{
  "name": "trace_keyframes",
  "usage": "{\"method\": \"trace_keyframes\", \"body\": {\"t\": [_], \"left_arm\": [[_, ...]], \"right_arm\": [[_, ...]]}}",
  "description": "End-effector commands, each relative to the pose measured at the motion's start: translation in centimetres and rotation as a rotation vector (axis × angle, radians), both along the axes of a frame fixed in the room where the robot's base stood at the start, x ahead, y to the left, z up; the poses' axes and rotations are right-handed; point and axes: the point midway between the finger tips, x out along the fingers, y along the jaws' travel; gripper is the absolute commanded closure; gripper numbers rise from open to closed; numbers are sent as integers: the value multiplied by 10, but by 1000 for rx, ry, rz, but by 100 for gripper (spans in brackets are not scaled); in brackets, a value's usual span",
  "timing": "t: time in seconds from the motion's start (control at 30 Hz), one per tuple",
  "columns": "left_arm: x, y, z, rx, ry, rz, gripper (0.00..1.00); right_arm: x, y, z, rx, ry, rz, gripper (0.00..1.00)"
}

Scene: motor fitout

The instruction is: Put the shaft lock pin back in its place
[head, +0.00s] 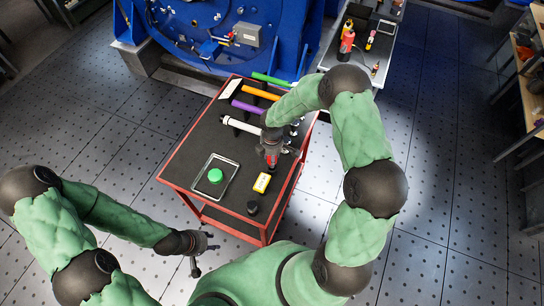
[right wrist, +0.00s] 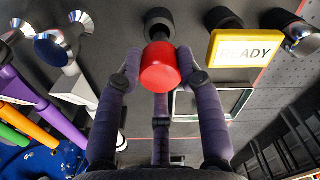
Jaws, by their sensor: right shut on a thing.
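My right gripper (head: 272,156) is above the right side of the cart top, with its fingers closed around a red cylindrical head, which I take to be the shaft lock pin (right wrist: 160,68). In the right wrist view the red head sits between the fingers. A grey and black piece (right wrist: 158,24) shows just beyond it; I cannot tell whether it is joined to the head. The pin's place cannot be made out for certain. My left gripper (head: 204,256) hangs left of the cart near the floor, its fingers apart and empty.
The red cart (head: 180,165) carries a tray (head: 196,186) with a green knob (head: 215,175), a yellow READY block (head: 262,182), a black knob (head: 252,207) and several coloured-handled tools. The blue motor housing (head: 275,50) stands behind. A side table (head: 388,40) is at the back right.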

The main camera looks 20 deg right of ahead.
Motion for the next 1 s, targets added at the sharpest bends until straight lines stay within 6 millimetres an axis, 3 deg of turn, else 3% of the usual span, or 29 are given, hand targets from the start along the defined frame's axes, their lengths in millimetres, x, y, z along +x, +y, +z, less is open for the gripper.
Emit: {"method": "trace_keyframes", "body": {"t": [1.0], "left_arm": [[0, 0, -12, 0, 0, 0, 60]], "right_arm": [[0, 0, -13, 0, 0, 0, 100]]}}
